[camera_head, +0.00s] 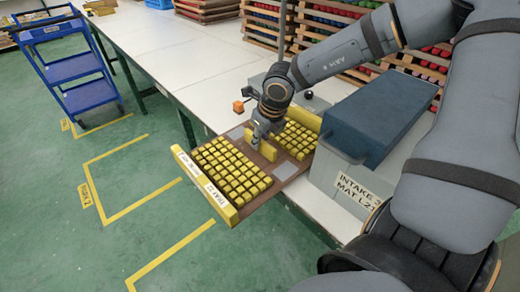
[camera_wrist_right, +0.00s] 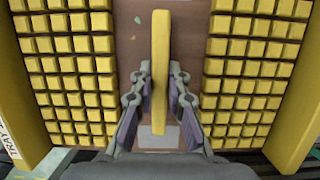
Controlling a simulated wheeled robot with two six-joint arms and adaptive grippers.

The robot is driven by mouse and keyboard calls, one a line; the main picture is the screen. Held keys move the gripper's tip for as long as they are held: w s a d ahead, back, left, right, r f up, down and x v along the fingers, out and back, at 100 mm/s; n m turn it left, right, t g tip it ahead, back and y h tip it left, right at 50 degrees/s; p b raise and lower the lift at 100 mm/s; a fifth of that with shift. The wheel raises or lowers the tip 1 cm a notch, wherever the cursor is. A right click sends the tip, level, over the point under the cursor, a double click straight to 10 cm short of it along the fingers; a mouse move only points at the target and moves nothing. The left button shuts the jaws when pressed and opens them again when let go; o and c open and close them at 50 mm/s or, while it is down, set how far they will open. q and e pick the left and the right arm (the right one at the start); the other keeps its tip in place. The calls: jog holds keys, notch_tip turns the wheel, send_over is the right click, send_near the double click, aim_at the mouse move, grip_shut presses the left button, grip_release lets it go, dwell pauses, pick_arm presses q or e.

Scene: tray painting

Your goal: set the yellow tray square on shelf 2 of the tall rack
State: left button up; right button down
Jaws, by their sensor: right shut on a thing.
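The yellow tray (camera_head: 200,183) has a brown base, yellow end walls and two blocks of small yellow cubes. It lies at the front edge of the white table, its near end jutting out over the green floor. My right gripper (camera_head: 260,136) is above the tray's middle, shut on its upright yellow handle (camera_wrist_right: 160,70). In the right wrist view the fingers (camera_wrist_right: 160,98) stand on both sides of this handle, between the cube blocks. I cannot tell whether the tray touches the table. My left gripper is not in view. I cannot make out a shelf 2.
A grey box with a blue top (camera_head: 375,115), labelled as intake mat, stands close right of the tray. Wooden racks of coloured pieces (camera_head: 325,22) line the back. A blue cart (camera_head: 75,70) stands left on open floor.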

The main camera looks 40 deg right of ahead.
aim_at(259, 151)
jog(key=x, duration=0.3)
jog(key=shift+s+d+f, duration=0.1)
jog(key=shift+s+f, duration=0.25)
jog(key=c, duration=1.3)
grip_release()
jog(key=shift+s+b, duration=0.15)
jog(key=shift+b, duration=0.15)
jog(key=shift+c, duration=0.2)
